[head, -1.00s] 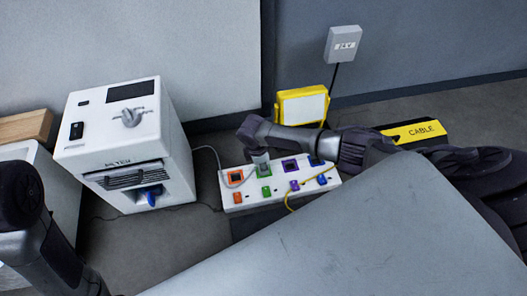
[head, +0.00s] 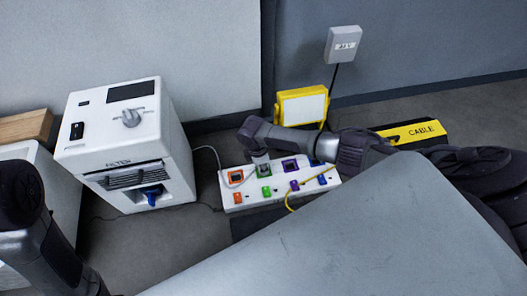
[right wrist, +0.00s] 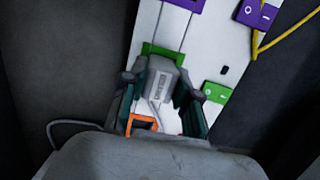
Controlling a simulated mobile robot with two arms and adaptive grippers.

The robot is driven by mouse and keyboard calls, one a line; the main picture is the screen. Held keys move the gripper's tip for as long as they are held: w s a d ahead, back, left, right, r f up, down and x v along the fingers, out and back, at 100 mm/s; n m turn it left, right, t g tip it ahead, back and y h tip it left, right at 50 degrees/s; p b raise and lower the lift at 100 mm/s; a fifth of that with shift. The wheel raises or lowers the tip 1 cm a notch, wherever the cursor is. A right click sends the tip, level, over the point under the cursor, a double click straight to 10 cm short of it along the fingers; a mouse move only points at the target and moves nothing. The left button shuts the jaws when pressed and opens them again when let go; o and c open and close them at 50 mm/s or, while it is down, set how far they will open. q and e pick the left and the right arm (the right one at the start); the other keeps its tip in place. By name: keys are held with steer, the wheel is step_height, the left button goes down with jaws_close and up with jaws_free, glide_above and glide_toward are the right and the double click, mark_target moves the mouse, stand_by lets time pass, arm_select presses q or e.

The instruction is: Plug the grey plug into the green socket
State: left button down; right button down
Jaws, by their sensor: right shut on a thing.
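My right gripper (head: 260,152) is shut on the grey plug (right wrist: 163,84), which shows between its fingers in the right wrist view. The plug is at the green socket (head: 264,172) on a white power strip (head: 280,200). In the right wrist view the green socket (right wrist: 160,49) shows as a green edge just beyond the plug, which hides the rest of it. I cannot tell whether the plug is seated or just above the socket. My left arm shows at the lower left of the head view, but its gripper does not.
The strip also has an orange socket (head: 235,178), a purple socket (head: 290,166) and a mostly hidden blue one. A yellow cable (head: 290,197) crosses its right part. A white filter machine (head: 125,140) stands left. A yellow lamp (head: 302,106) stands behind the right arm.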

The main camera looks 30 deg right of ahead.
steer(key=shift+f, duration=0.3)
stand_by(0.6)
steer(key=c, duration=0.6)
jaws_free()
steer(key=shift+r, duration=0.1)
